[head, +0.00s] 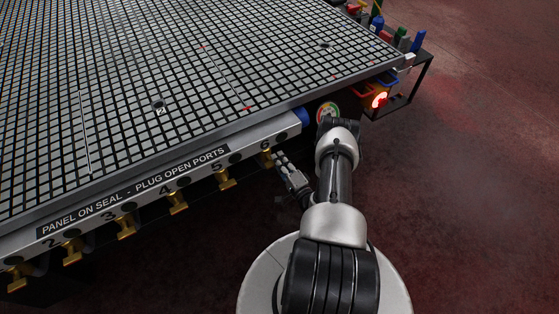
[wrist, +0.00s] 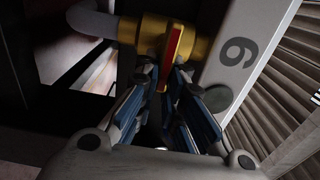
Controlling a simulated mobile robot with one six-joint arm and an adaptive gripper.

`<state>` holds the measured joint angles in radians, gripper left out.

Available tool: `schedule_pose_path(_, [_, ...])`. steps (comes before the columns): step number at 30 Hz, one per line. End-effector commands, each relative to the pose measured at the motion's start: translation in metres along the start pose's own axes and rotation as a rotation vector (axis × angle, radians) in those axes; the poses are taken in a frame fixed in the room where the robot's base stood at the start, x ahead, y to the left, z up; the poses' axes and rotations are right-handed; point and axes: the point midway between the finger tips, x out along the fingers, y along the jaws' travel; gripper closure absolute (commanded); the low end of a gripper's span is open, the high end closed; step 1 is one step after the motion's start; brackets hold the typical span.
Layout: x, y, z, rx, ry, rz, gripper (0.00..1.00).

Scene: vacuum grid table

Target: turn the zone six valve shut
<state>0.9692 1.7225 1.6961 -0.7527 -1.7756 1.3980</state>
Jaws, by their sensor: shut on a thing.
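The zone six valve is a brass valve (head: 266,157) under the table's front rail, at the right end of the row, below the number 6. In the wrist view its brass body (wrist: 149,34) carries a narrow red handle (wrist: 173,48), which stands across the line of the pipe in that picture. My gripper (wrist: 169,82) has its blue-padded fingers on both sides of the handle's lower end and is shut on it. In the head view my gripper (head: 281,162) reaches the valve from the right and partly hides it.
The rail (head: 150,176) carries several numbered ports with more brass valves below, to the left. A pale hose (wrist: 92,22) joins the valve. A gauge (head: 328,111), a glowing red light (head: 380,100) and a rack of bins lie to the right. Open floor is at right.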

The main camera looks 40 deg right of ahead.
Motion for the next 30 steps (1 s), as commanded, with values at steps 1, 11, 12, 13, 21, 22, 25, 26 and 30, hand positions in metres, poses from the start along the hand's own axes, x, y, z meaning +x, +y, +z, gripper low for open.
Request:
schedule_pose_path(1, [-0.001, 0.001, 0.001, 0.003, 0.0, 0.002, 1.0])
schedule_pose_path(11, [0.0, 0.001, 0.0, 0.001, 0.0, 0.001, 0.78])
schedule_pose_path(12, [0.0, 0.0, 0.0, 0.001, 0.0, 0.001, 0.76])
schedule_pose_path(13, [0.0, 0.0, 0.0, 0.001, 0.0, 0.001, 0.74])
schedule_pose_path(21, [0.0, 0.0, 0.0, 0.0, 0.0, 0.0, 0.7])
schedule_pose_path(22, [0.0, 0.0, 0.0, 0.0, 0.0, 0.0, 0.7])
schedule_pose_path(25, [-0.003, 0.0, 0.0, 0.0, 0.001, 0.001, 0.7])
schedule_pose_path(26, [-0.004, 0.001, -0.001, 0.001, 0.002, 0.001, 0.7])
schedule_pose_path(30, [-0.024, 0.001, -0.002, 0.003, 0.006, 0.002, 0.7])
